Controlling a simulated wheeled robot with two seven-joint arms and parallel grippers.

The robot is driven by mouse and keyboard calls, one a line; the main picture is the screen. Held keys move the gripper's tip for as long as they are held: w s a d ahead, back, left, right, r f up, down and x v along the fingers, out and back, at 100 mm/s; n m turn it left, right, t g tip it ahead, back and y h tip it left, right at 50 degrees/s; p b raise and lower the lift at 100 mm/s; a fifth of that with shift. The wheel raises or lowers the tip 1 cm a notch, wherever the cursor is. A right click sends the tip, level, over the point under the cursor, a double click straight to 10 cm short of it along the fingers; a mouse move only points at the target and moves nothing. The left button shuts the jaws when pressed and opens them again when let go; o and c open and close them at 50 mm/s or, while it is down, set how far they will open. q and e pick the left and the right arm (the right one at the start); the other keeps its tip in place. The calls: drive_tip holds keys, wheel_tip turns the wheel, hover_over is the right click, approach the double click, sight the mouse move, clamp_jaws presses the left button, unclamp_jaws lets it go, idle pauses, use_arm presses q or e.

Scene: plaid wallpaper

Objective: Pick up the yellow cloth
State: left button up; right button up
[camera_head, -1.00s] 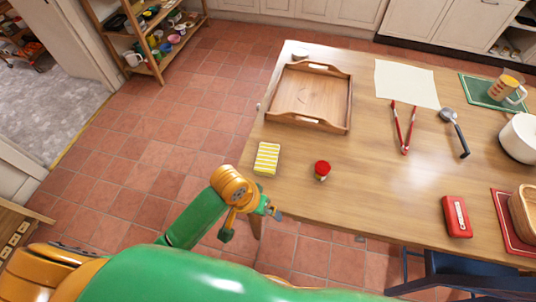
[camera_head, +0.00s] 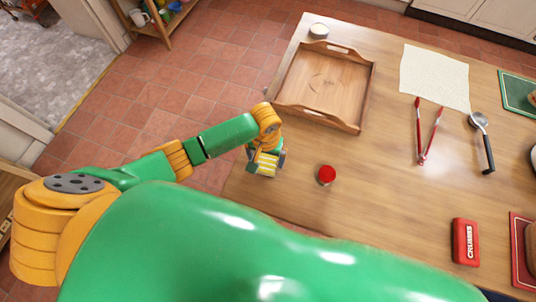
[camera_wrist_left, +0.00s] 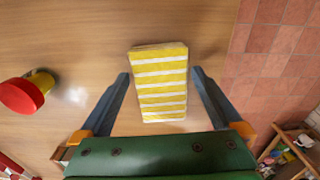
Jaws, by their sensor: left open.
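The yellow cloth (camera_wrist_left: 160,82), folded with white stripes, lies on the wooden table near its left edge. In the head view the cloth (camera_head: 263,166) is partly covered by my left gripper (camera_head: 265,163), which is over it. In the left wrist view my left gripper (camera_wrist_left: 160,95) is open, with one finger on each side of the cloth's near half. Gaps show between the fingers and the cloth, and the near end lies close to the palm. Whether the fingertips touch the table cannot be told. My right gripper is not in view.
Red tongs (camera_head: 420,135), a ladle (camera_head: 484,145) and a red CRUMBS box (camera_head: 465,242) lie further right. The table's left edge is close to the cloth.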

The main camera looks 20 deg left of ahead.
use_arm(q)
drive_tip(key=shift+w+f, duration=0.2)
drive_tip(key=shift+f, duration=0.2)
drive_tip(key=shift+w, duration=0.2)
drive_tip(key=shift+c, duration=0.2)
drive_tip(key=shift+s, duration=0.15)
drive_tip(key=c, duration=1.1)
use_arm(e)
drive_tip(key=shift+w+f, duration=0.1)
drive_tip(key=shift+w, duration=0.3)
use_arm(q)
drive_tip(key=shift+r, duration=0.1)
